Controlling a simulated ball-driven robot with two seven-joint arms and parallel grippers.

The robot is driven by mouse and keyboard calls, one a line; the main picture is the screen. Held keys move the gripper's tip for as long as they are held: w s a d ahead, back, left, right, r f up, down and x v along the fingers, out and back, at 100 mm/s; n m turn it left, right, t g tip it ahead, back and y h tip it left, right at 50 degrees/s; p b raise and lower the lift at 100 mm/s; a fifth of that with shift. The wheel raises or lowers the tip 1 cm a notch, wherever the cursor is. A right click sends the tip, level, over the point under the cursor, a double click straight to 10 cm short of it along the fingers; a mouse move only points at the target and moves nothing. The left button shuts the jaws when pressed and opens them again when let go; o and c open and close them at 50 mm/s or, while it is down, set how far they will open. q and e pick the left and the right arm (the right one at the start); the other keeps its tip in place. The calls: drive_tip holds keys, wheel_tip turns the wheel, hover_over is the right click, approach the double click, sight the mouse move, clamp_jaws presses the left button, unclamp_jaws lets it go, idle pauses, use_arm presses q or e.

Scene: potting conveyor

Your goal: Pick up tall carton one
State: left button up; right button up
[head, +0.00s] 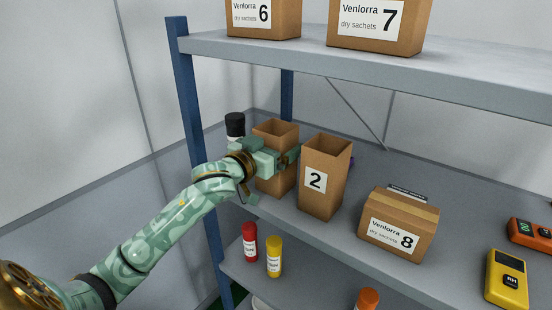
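A tall open-topped brown carton (279,183) stands on the middle shelf, to the left of a similar carton marked 2 (320,190). Its front label is hidden behind my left gripper, so its number cannot be read. My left gripper (272,165) is at the front and left side of this carton. One finger reaches across toward its right edge, close to carton 2. The view does not show clearly whether the fingers are closed on the carton. The carton looks upright and at shelf level. My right gripper is not in view.
A dark-capped bottle (235,126) stands behind left. Box 8 (398,222) is right of carton 2. Yellow (507,279) and orange (530,234) devices lie far right. The upper shelf (300,55) holds boxes 6 and 7. A blue post (193,120) is close to my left arm.

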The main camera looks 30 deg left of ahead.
use_arm(q)
drive_tip(key=shift+w+d, duration=0.1)
drive_tip(key=shift+w, duration=0.15)
drive_tip(key=shift+s, duration=0.15)
drive_tip(key=c, duration=1.3)
